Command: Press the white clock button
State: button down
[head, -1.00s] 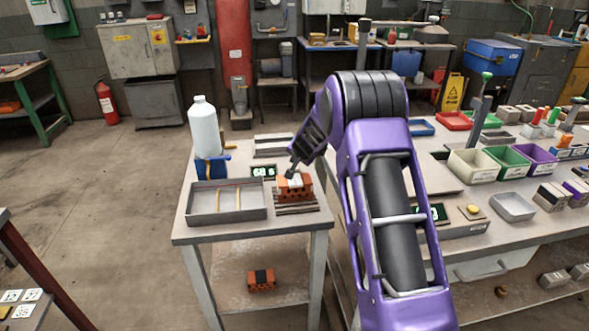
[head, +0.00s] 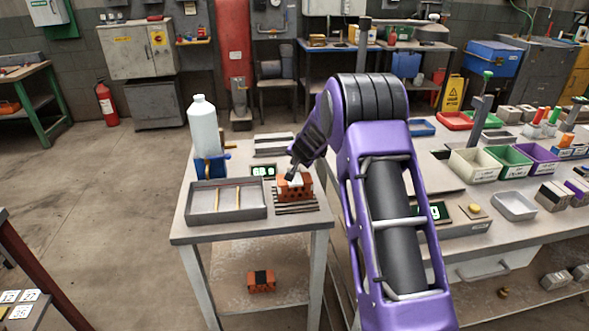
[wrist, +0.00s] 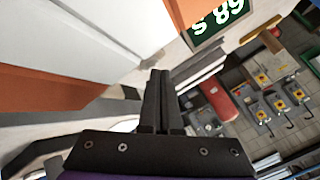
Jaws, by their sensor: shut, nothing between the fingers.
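The brick's white top (wrist: 95,35) fills the upper left there, close to the fingers. I cannot tell whether they touch it.
A grey tray (head: 257,213), a white bottle (head: 203,127) on a blue stand and dark slats share the side table (head: 215,234). Another orange brick (head: 262,281) lies on its lower shelf. On the right bench, a second display stands beside a yellow button (head: 474,210).

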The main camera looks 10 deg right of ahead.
jog(key=shift+f+b, duration=0.3)
dwell(0.5)
jog(key=shift+r+p, duration=0.65)
jog(key=shift+r, duration=0.15)
jog(key=shift+r+p, duration=1.95)
jog(key=shift+r, duration=0.55)
